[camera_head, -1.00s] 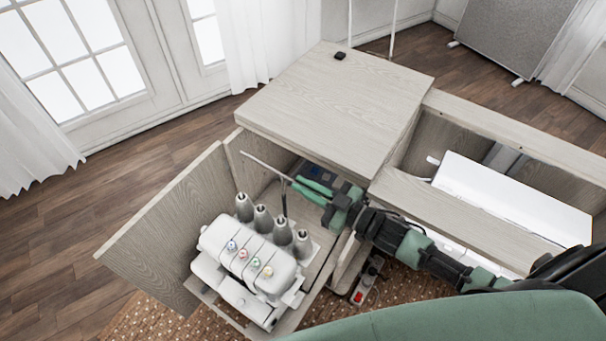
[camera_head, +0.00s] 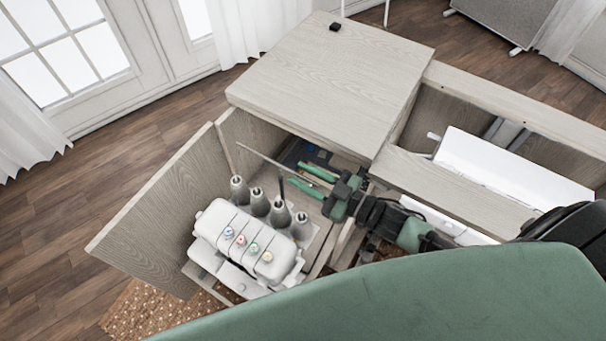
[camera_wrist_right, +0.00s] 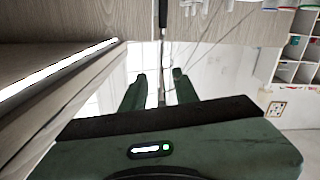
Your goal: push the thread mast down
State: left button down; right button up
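The white sewing machine (camera_head: 235,245) stands on a shelf in the open cabinet, with several grey thread cones (camera_head: 259,201) behind it. The thread mast is a thin grey bar (camera_head: 262,158) above the cones, on a dark upright post (camera_head: 281,188). My right gripper (camera_head: 312,181) reaches in from the right at the bar's right end. Its two green fingers stand apart. In the right wrist view the gripper (camera_wrist_right: 160,84) is open with a thin rod between the fingers; contact cannot be told. A dark post (camera_wrist_right: 163,14) shows beyond them. My left gripper is out of view.
The cabinet top (camera_head: 320,85) overhangs behind my right gripper. The open cabinet door (camera_head: 160,215) stands to the left of the machine. A white panel (camera_head: 500,165) lies in the open bay at right. My green body part covers the lower right.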

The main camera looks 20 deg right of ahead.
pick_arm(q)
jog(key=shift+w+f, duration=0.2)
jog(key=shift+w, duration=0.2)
pick_arm(e)
jog(key=v, duration=0.7)
jog(key=shift+s+d, duration=0.2)
jog(key=shift+s, duration=0.05)
pick_arm(q)
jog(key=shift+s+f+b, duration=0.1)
jog(key=shift+b, duration=0.2)
